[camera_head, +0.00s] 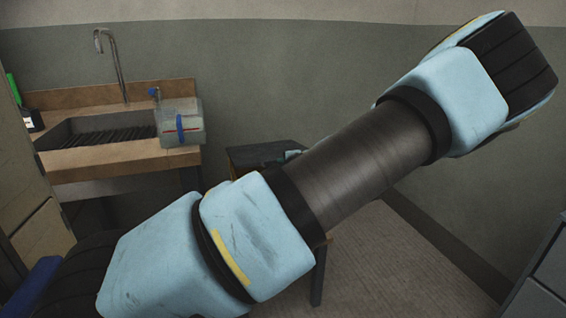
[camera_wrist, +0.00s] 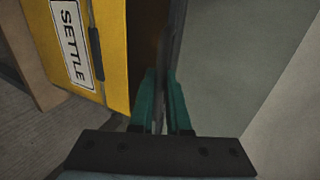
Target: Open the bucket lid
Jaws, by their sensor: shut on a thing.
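In the wrist view a yellow bucket (camera_wrist: 112,45) with a white label reading "SETTLE" fills the upper left. A thin dark panel, which looks like the lid (camera_wrist: 174,35), is seen nearly edge-on to its right. A dark brown gap shows between the yellow wall and this panel. My gripper (camera_wrist: 161,78) has two green fingers, shut on the panel's near edge.
In the head view a wooden sink counter (camera_head: 125,160) stands at the left, with a tap (camera_head: 112,62) and a clear container (camera_head: 180,122) with blue parts. A grey cabinet (camera_head: 545,275) stands at the lower right.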

